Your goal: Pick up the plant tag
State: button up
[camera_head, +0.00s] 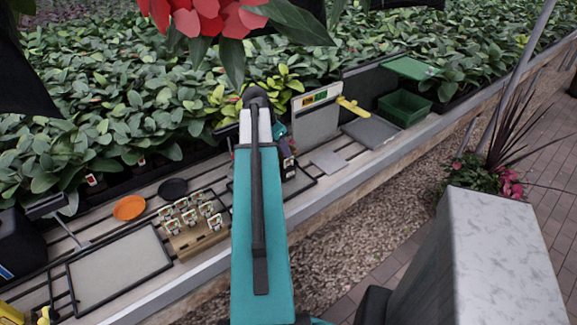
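A yellow T-shaped piece (353,107), which looks like a plant tag, lies at the right top edge of a grey upright box (316,125). Several small white picture tags (190,212) also stand in a wooden rack (198,240) left of my arm. I cannot tell which one is the task's tag. My teal arm reaches up the middle of the view. The wrist end of my gripper (284,155) shows only partly at the arm's right side, left of the yellow piece and apart from it. Its fingers are hidden or too small to make out.
A slatted bench holds a black-framed tray (118,268), an orange disc (130,207), a black disc (173,188), a grey tray (372,131) and a green crate (404,108). Dense leafy plants fill the back. A pale block (500,260) stands at front right.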

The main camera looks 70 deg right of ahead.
dwell(0.4)
jog(key=shift+p+x, duration=1)
jog(key=shift+x, duration=1.6)
jog(key=shift+c, duration=0.6)
grip_shut()
